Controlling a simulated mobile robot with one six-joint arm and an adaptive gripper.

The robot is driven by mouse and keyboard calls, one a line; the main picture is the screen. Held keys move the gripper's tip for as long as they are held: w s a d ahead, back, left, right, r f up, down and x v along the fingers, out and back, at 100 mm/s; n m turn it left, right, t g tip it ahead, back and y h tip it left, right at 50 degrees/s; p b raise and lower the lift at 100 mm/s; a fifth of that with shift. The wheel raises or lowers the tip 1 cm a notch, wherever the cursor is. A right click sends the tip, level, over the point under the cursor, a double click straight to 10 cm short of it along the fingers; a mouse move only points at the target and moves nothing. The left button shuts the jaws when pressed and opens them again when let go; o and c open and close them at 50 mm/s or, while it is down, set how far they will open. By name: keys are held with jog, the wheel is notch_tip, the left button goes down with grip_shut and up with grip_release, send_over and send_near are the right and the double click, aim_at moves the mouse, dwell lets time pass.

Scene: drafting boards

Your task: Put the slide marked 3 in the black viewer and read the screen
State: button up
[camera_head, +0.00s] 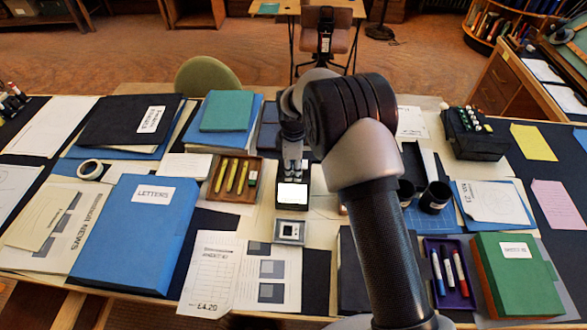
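The black viewer (292,206) stands near the middle of the table, with a bright white screen (292,193) facing me. Any text on the screen is too small to read. My gripper (293,172) points down right at the viewer's far side, just behind the screen. Its fingertips are small and partly hidden, so I cannot tell whether they are open or hold a slide.
A wooden tray (220,196) with yellow pens is left of the viewer. A printed sheet (212,275) lies in front. Blue folders (120,255) fill the left. Black cups (435,198), a purple marker tray (465,297) and a green box (515,280) are right. My arm covers the right middle.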

notch_tip(320, 180, up, 12)
dwell(0.4)
jog(key=shift+f, duration=0.1)
dwell(0.3)
jog(key=s+d+r+m+t, duration=0.1)
jog(key=s+d+r+m, duration=0.3)
jog(key=s+d+r, duration=0.4)
jog(key=s+d+r+m+t, duration=0.1)
jog(key=s+d+r+m, duration=0.4)
jog(key=r, duration=0.5)
jog(key=s+d+m+t, duration=0.1)
jog(key=s+d+m, duration=0.2)
jog(key=s, duration=0.7)
jog(key=s+d+f+m+t, duration=0.1)
jog(key=s+d+m, duration=0.2)
jog(key=s+m, duration=0.3)
jog(key=s, duration=0.5)
jog(key=shift+s+t, duration=0.15)
jog(key=shift+t, duration=0.15)
